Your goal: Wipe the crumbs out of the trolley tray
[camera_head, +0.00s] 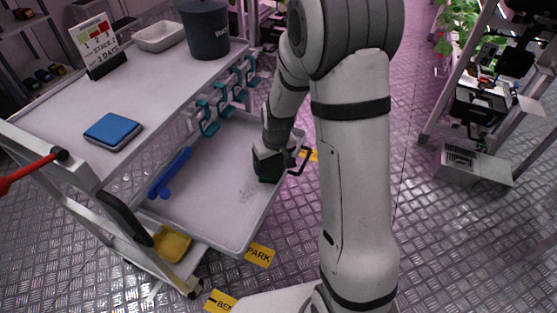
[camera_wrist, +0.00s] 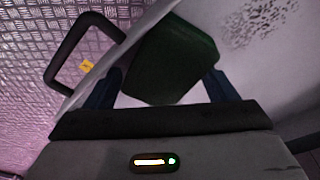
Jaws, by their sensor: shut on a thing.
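The trolley tray (camera_head: 215,210) is a pale, shallow tray below the trolley's top shelf. A patch of dark crumbs (camera_head: 246,193) lies on its floor near the right side; the crumbs also show at the upper right of the wrist view (camera_wrist: 258,22). My gripper (camera_wrist: 168,88) is shut on a dark green block (camera_wrist: 172,62), perhaps a sponge or pad. In the head view the block (camera_head: 267,166) is low over the tray's right part, just beyond the crumbs. I cannot tell if it touches the tray floor.
A blue tool (camera_head: 170,173) lies at the tray's left side. A black loop handle (camera_wrist: 72,48) is at the tray's edge. Teal clips (camera_head: 208,118) hang along the shelf edge above. The top shelf holds a blue pad (camera_head: 112,131), a dark bucket (camera_head: 206,30) and a sign (camera_head: 98,45).

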